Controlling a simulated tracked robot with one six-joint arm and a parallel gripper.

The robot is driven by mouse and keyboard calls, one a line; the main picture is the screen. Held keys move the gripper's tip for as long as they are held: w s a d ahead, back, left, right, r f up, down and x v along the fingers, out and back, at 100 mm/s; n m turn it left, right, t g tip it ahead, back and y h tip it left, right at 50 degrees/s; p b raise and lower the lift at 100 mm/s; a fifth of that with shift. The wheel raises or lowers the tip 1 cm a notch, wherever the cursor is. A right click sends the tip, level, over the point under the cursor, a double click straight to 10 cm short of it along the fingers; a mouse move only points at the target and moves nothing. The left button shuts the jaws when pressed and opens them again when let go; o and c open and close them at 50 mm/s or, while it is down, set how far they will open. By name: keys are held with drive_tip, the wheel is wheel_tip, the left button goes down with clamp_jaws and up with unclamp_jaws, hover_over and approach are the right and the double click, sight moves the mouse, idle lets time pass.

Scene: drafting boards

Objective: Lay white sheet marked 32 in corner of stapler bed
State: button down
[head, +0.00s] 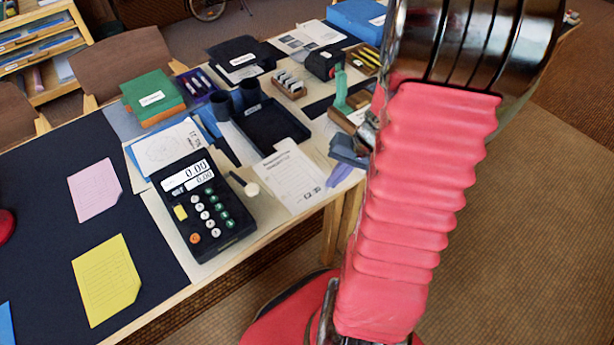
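A white printed sheet (291,176) lies on the table just left of my arm, with large marks near its lower edge that I cannot read surely as 32. Another white sheet (166,148) with a round drawing lies further left, behind the calculator. A black, low-walled tray (270,127) with dark upright cylinders at its left looks like the stapler bed; I cannot be sure. No sheet shows in it.
A black calculator (202,208) stands at the front edge. A pink sheet (95,189) and a yellow sheet (106,280) lie on a dark mat (40,200) at left. A green box (152,95), a card holder (289,83) and a blue box (357,18) stand behind.

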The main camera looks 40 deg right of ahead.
drive_tip(key=shift+n+y, duration=0.3)
drive_tip(key=shift+n, duration=0.3)
drive_tip(key=w+r, duration=0.1)
drive_tip(key=w, duration=0.1)
drive_tip(key=w+r, duration=0.1)
drive_tip(key=w, duration=0.1)
drive_tip(key=w+r, duration=0.2)
drive_tip(key=shift+d, duration=0.1)
drive_tip(key=w+a+n, duration=0.1)
drive_tip(key=w, duration=0.1)
drive_tip(key=w+a+r, duration=0.1)
drive_tip(key=w+a, duration=0.1)
drive_tip(key=w, duration=0.1)
drive_tip(key=w+a+r+n+g, duration=0.1)
drive_tip(key=w+a, duration=0.1)
drive_tip(key=w, duration=0.1)
drive_tip(key=shift+r+n, duration=0.1)
drive_tip(key=shift+n, duration=0.2)
drive_tip(key=w+a+n+g, duration=0.1)
drive_tip(key=w+a, duration=0.3)
drive_tip(key=a, duration=0.4)
drive_tip(key=w+a+n+g, duration=0.1)
drive_tip(key=w+a+n, duration=0.2)
drive_tip(key=a, duration=0.6)
drive_tip(key=shift+w+a+n+y, duration=0.3)
drive_tip(key=shift+w+n, duration=0.1)
drive_tip(key=shift+w, duration=0.4)
drive_tip(key=shift+r, duration=0.1)
